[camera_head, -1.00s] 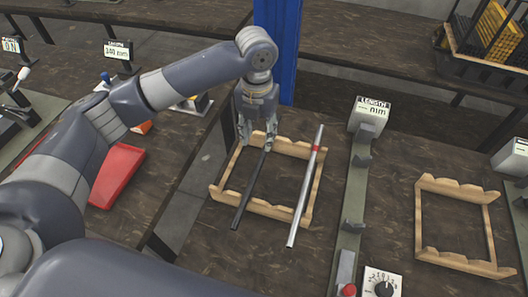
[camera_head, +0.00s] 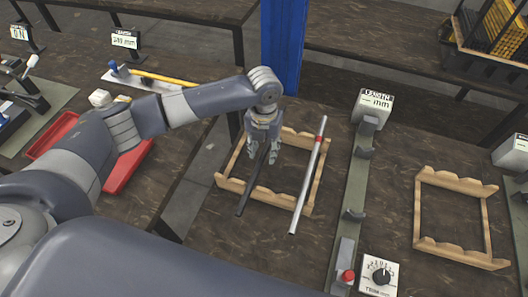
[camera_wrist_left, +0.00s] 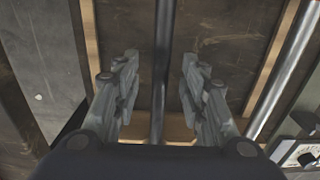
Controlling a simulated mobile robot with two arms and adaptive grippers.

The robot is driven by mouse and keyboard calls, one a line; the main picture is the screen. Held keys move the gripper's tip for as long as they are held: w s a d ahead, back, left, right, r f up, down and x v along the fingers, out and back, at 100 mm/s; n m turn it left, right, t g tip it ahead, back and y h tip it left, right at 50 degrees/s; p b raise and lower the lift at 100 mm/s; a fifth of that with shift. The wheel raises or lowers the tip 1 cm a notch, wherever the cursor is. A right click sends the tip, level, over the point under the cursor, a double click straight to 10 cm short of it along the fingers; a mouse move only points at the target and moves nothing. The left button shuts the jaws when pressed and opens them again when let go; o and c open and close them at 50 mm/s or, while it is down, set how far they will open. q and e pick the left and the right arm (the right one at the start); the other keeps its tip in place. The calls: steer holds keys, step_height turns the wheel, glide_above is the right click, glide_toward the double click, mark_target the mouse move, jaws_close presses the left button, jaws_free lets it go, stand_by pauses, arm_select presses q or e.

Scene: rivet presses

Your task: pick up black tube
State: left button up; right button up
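The black tube (camera_head: 249,190) lies across a wooden rack (camera_head: 228,184) in the head view. A silver tube with a red band (camera_head: 308,178) lies beside it on the same rack. My left gripper (camera_head: 263,160) is over the middle of the black tube, pointing down. In the left wrist view the black tube (camera_wrist_left: 162,70) runs between the two open fingers, with a gap on each side. The silver tube (camera_wrist_left: 285,75) shows to the right there. My right gripper is not in view.
A length gauge (camera_head: 355,180) with a dial box (camera_head: 379,275) stands right of the rack. An empty wooden rack (camera_head: 468,262) is farther right. A red tray (camera_head: 125,168) lies to the left, and a blue post (camera_head: 284,45) rises behind.

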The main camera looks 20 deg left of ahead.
arm_select(q)
steer(key=shift+c, duration=0.3)
jaws_close()
steer(key=shift+r, duration=0.1)
